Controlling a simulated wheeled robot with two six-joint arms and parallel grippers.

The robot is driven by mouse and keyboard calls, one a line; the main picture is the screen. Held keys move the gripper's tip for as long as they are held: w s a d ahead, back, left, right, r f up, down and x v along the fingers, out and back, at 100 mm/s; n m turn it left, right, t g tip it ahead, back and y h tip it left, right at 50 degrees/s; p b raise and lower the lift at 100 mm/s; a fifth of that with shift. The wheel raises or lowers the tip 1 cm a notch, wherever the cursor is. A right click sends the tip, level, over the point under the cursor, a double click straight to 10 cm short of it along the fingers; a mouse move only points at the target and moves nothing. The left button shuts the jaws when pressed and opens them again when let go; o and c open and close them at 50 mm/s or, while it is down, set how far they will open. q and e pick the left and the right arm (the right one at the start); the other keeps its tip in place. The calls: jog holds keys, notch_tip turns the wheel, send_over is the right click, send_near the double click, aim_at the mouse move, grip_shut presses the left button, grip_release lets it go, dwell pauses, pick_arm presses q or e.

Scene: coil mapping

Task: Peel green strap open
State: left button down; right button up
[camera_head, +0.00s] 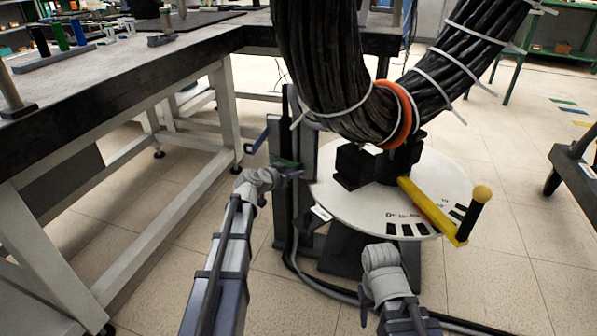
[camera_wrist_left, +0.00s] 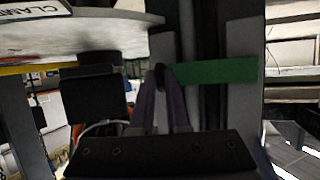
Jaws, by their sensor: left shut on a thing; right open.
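The green strap (camera_head: 284,161) lies across the dark upright post (camera_head: 303,150), left of the round plate. In the left wrist view the green strap (camera_wrist_left: 215,70) runs flat from my fingertips to the right over the post. My left gripper (camera_head: 291,174) is at the strap. In the left wrist view its two purple fingers (camera_wrist_left: 160,80) are shut on the strap's left end, with a small dark piece between the tips. My right gripper (camera_head: 366,305) is low in front of the plate, away from the strap; its fingers are small and partly hidden.
A thick black cable bundle (camera_head: 330,70) with white ties and an orange ring (camera_head: 402,115) hangs above the round white plate (camera_head: 345,200). A yellow crank (camera_head: 430,208) sits on the plate. A workbench (camera_head: 110,75) stands on the left. Black cables run along the floor.

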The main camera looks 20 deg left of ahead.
pick_arm(q)
jog(key=s+a+m+g+h, duration=0.2)
jog(key=a+m+g+h, duration=0.1)
jog(key=a, duration=0.4)
jog(key=s+a+m+g+h, duration=0.2)
jog(key=s+a+m+h, duration=0.1)
jog(key=a, duration=0.5)
jog(key=shift+a+r+m+g+h, duration=0.15)
jog(key=shift+a+m+g+h, duration=0.25)
jog(key=shift+m, duration=0.6)
jog(key=shift+w+d, duration=0.15)
jog(key=c, duration=1.1)
grip_release()
jog(key=shift+o, duration=0.9)
jog(key=shift+d, duration=0.1)
jog(key=shift+s, duration=0.2)
